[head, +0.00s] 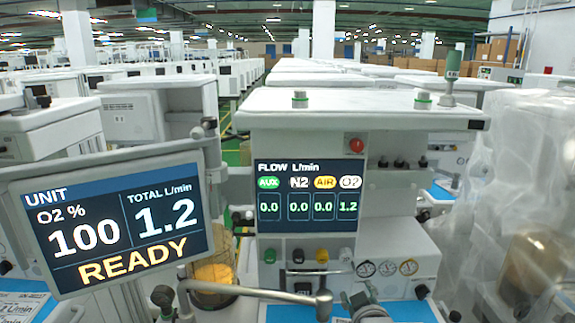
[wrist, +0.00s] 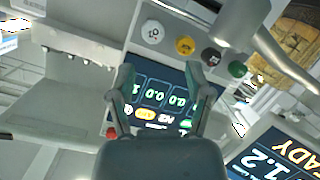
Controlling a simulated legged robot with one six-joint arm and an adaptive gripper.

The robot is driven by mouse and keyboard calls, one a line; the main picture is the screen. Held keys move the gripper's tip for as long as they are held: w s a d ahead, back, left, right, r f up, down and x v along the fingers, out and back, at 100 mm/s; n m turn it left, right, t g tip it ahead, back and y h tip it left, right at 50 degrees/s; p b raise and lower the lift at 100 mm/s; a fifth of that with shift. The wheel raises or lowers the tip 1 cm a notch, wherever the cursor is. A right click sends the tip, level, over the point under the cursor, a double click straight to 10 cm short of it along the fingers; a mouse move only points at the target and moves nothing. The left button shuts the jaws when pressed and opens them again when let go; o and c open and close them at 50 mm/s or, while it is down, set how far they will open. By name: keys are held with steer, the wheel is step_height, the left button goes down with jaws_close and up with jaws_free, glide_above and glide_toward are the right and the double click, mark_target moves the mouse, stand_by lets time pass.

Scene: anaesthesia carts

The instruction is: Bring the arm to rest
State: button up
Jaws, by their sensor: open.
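My gripper (wrist: 160,72) shows in the wrist view with its two fingers spread apart and nothing between them. Behind the fingers is the cart's flow screen (wrist: 160,100), which looks upside down there. In the head view the flow screen (head: 310,192) reads 0.0, 0.0, 0.0 and 1.2. The unit screen (head: 115,215) at the left reads O2 100 %, total 1.2 L/min, READY. I cannot surely make out my gripper in the head view.
Below the flow screen are green (head: 269,256), black (head: 297,256), yellow (head: 322,256) and white (head: 345,255) knobs. A metal bar (head: 260,292) crosses the cart's front. Clear plastic sheeting (head: 500,200) hangs at the right. Many carts stand close behind.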

steer(key=s+r+m+g, duration=0.2)
steer(key=s+g, duration=0.2)
steer(key=s, duration=0.7)
steer(key=s+r+m+g, duration=0.3)
steer(key=s+g, duration=0.2)
steer(key=s, duration=0.6)
steer(key=shift+s, duration=0.25)
stand_by(1.0)
steer(key=t, duration=1.2)
glide_toward(346, 261)
steer(key=w, duration=1.1)
steer(key=shift+w, duration=0.15)
steer(key=c, duration=0.9)
